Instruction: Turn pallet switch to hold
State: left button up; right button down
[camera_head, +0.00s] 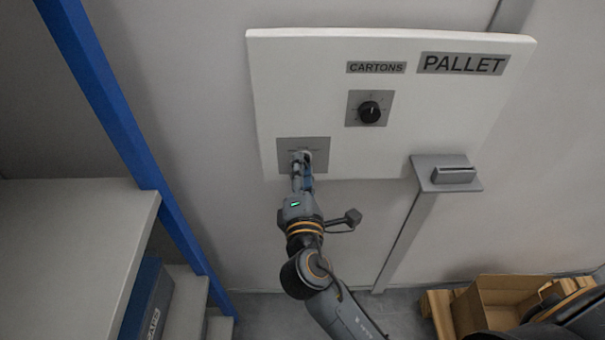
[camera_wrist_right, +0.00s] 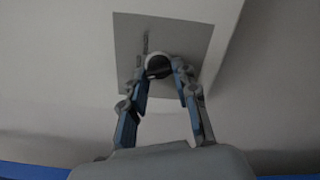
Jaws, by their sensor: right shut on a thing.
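The white panel (camera_head: 430,110) on the wall carries a PALLET label (camera_head: 463,64) at its upper right. A grey switch plate (camera_head: 319,145) sits at its lower left corner and also shows in the right wrist view (camera_wrist_right: 128,45). My right gripper (camera_head: 301,160) reaches up to this plate. In the right wrist view my right gripper (camera_wrist_right: 166,71) has its fingers shut on the switch knob (camera_wrist_right: 157,64), a round white and black piece. The fingers partly hide the knob, and I cannot read its setting. My left gripper is not in view.
A black dial (camera_head: 369,111) under a CARTONS label (camera_head: 376,68) sits right of the switch. A grey holder (camera_head: 446,173) stands at the panel's lower right. A blue post (camera_head: 125,130) and shelf (camera_head: 70,230) stand left. An open carton (camera_head: 495,300) is at bottom right.

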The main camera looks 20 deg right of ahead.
jog(key=shift+m+b, duration=1.05)
jog(key=shift+m, duration=1.25)
jog(key=c, duration=1)
grip_release()
jog(key=v, duration=1.2)
jog(key=shift+r, duration=0.1)
